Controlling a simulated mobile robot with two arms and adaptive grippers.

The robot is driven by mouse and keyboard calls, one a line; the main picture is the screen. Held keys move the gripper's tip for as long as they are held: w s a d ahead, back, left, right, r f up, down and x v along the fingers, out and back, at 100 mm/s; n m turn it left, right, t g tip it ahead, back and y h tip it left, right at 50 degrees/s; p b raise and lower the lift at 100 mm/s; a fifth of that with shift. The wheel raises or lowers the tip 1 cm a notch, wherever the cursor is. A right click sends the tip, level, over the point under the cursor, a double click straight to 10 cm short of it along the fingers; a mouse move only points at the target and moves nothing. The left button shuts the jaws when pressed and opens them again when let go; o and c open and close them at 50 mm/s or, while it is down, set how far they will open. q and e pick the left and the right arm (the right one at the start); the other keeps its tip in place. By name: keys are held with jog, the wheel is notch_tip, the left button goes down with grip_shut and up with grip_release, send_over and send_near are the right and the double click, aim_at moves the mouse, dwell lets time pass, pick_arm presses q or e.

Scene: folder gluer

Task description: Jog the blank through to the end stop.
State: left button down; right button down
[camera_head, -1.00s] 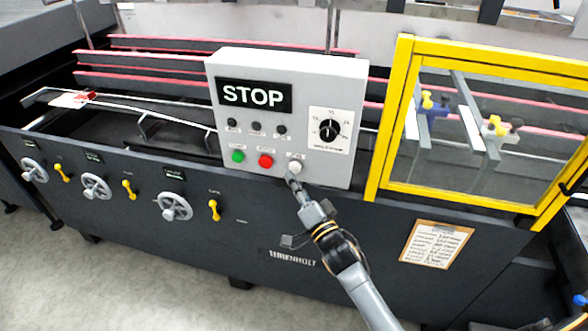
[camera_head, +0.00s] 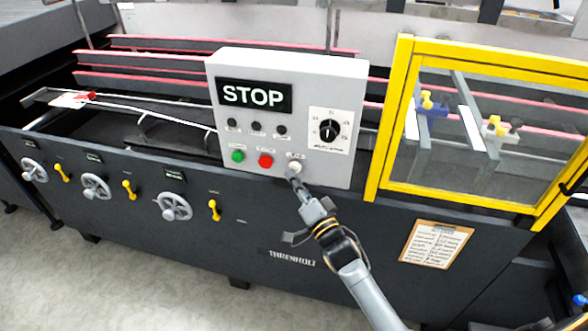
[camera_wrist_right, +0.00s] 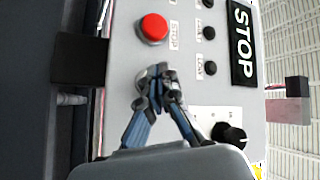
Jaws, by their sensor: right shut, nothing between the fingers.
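A grey control panel (camera_head: 340,80) stands on the machine and shows the word STOP on its black display (camera_head: 253,96). It carries a green button (camera_head: 238,156), a red button (camera_head: 265,160), a white button (camera_head: 295,167) and a black dial (camera_head: 330,130). My right gripper (camera_head: 293,181) is shut and empty, its tips at the white button. In the right wrist view its fingertips (camera_wrist_right: 158,82) hide that button; contact cannot be told. The white blank (camera_head: 68,100), with a red mark, lies at the far left end of the machine. My left gripper is not in view.
A yellow-framed guard (camera_head: 400,110) covers the right part of the machine. Handwheels (camera_head: 174,206) and yellow levers (camera_head: 214,209) line the front left. A clipboard (camera_head: 436,244) hangs at the front right. Red-edged rails (camera_head: 150,60) run behind the panel.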

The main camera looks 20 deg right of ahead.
jog(key=shift+w+d, duration=0.3)
jog(key=shift+w, duration=0.15)
dwell(0.6)
jog(key=shift+s, duration=0.1)
dwell(2.3)
jog(key=shift+s+a+p, duration=0.35)
jog(key=shift+s+a, duration=0.2)
jog(key=shift+s, duration=0.15)
jog(key=s+a, duration=0.1)
jog(key=s+a+p, duration=0.1)
jog(key=s+p, duration=0.1)
jog(key=s, duration=0.1)
jog(key=shift+s+a, duration=0.1)
jog(key=shift+a, duration=0.3)
jog(key=shift+f, duration=0.1)
